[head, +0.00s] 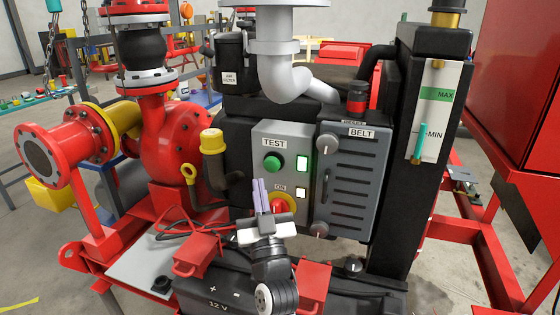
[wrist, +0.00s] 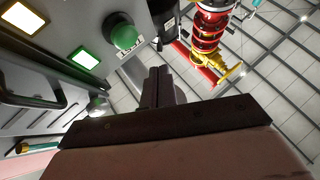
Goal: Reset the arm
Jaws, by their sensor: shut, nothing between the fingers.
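My gripper (head: 261,196) is shut and empty in the head view, its fingers pointing up in front of the lower part of the grey test panel (head: 260,140). In the wrist view my gripper (wrist: 157,75) shows its fingers together, with the green TEST button (wrist: 124,36) up and left of them. The TEST button (head: 272,163) also shows in the head view, above the gripper, with a lit green lamp (head: 302,162) beside it. A lit pale lamp (head: 301,192) sits lower. A red knob on a yellow plate (head: 284,203) is partly hidden behind my gripper.
The grey BELT cover (head: 343,180) with knobs is right of the panel. A 12 V battery (head: 215,293) with red clamps (head: 197,254) lies below. A yellow-capped tube (head: 212,142) and the red pump (head: 170,140) stand left. A black column with a level gauge (head: 434,110) stands right.

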